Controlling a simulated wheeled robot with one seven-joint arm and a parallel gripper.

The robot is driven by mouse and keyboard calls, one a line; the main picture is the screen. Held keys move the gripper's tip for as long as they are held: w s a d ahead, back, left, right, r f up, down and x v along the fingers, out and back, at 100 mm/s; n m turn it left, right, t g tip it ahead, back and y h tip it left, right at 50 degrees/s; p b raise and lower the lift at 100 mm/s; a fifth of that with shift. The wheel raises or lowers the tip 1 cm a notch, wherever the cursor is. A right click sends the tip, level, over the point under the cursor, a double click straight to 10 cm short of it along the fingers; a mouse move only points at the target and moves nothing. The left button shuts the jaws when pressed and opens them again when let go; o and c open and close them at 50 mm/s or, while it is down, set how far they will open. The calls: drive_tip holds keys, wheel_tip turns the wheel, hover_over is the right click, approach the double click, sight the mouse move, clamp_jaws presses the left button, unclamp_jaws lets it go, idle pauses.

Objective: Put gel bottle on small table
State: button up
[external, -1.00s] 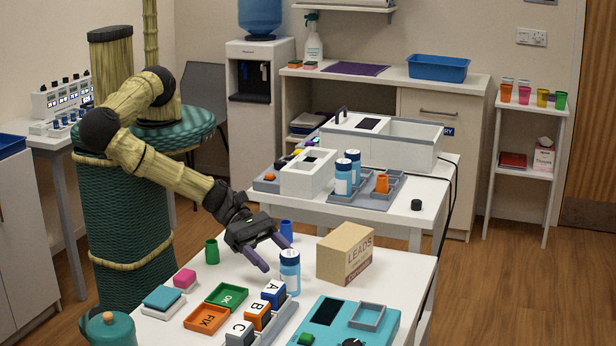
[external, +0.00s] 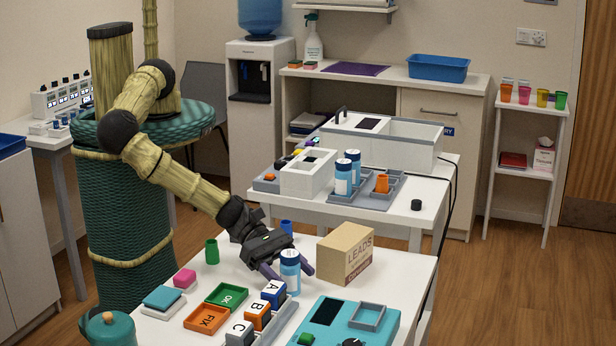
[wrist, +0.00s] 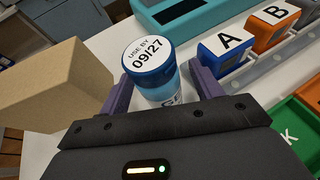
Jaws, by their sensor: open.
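The gel bottle (external: 290,275), light blue with a white label and a blue cap, stands upright on the near white table (external: 394,271). In the wrist view its cap (wrist: 147,54) carries a white disc reading "USE BY 09/27". My gripper (external: 288,272) is open, low over the near table, with its purple fingers on either side of the bottle. In the wrist view the bottle (wrist: 161,92) stands between the two fingers. Whether either finger touches it I cannot tell. Which table is the small table is not marked.
A cardboard box (external: 346,253) stands close to the right of the bottle. Lettered blocks (external: 257,315), green and orange trays (external: 206,318) and a teal device (external: 345,322) lie nearer the front. A green cup (external: 211,251) and a blue cup (external: 286,228) stand behind. Another table (external: 335,213) holds two similar bottles.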

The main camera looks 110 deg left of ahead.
sight(289, 254)
drive_tip(key=shift+c, duration=0.3)
drive_tip(key=c, duration=1.2)
drive_tip(key=shift+o, duration=0.2)
wheel_tip(289, 254, up, 9)
drive_tip(key=shift+r+b, duration=0.2)
drive_tip(key=shift+b, duration=0.75)
drive_tip(key=shift+r, duration=0.35)
